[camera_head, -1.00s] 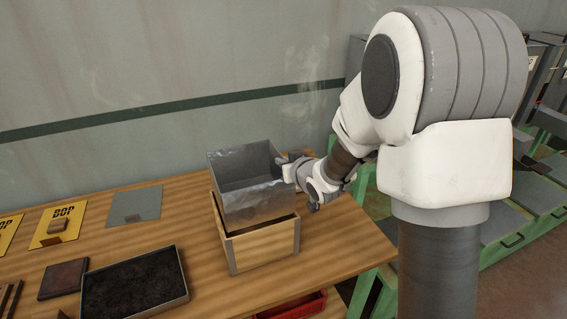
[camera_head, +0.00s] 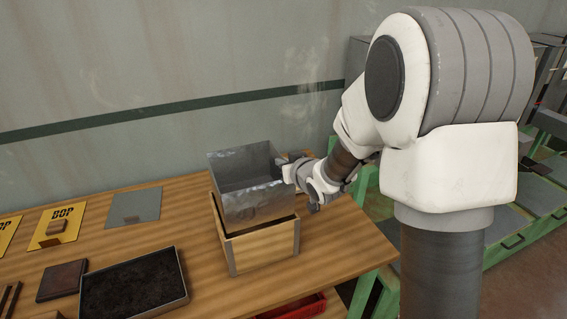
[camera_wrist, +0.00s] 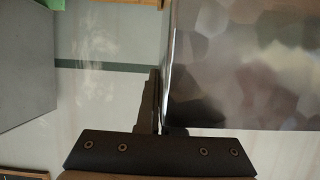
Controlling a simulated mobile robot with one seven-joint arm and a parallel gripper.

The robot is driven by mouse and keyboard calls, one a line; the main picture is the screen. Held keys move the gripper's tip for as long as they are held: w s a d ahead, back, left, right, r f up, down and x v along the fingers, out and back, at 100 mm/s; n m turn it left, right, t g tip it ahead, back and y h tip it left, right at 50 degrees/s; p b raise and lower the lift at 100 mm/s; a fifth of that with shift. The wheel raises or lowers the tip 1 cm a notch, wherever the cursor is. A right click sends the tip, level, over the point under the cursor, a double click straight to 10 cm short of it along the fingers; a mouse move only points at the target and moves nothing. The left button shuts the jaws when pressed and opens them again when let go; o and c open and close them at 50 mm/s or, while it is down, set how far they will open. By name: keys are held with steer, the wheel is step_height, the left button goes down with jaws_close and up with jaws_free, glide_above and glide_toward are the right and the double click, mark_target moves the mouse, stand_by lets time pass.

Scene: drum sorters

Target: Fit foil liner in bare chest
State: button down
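The foil liner (camera_head: 258,205) is an open-topped, shiny silver box. In the head view it sits partly down inside the bare wooden chest (camera_head: 262,247), with most of its height above the rim and a dark gap showing below its front wall. My gripper (camera_head: 289,170) is at the liner's right side, near its top edge. In the wrist view the liner's mottled metal wall (camera_wrist: 245,70) fills the right side, and the gripper fingers (camera_wrist: 160,105) are close together at its edge. The fingers appear closed on the liner's wall. The chest's inside is hidden by the liner.
A tray of dark material (camera_head: 135,287) lies left of the chest on the wooden table (camera_head: 330,240). A red bin (camera_head: 293,306) is below the front edge. The wall stands behind.

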steer(key=shift+f+b, duration=5.2)
steer(key=shift+f, duration=0.25)
steer(key=shift+r, duration=0.15)
step_height(320, 180, up, 10)
steer(key=p, duration=0.7)
stand_by(0.4)
stand_by(0.8)
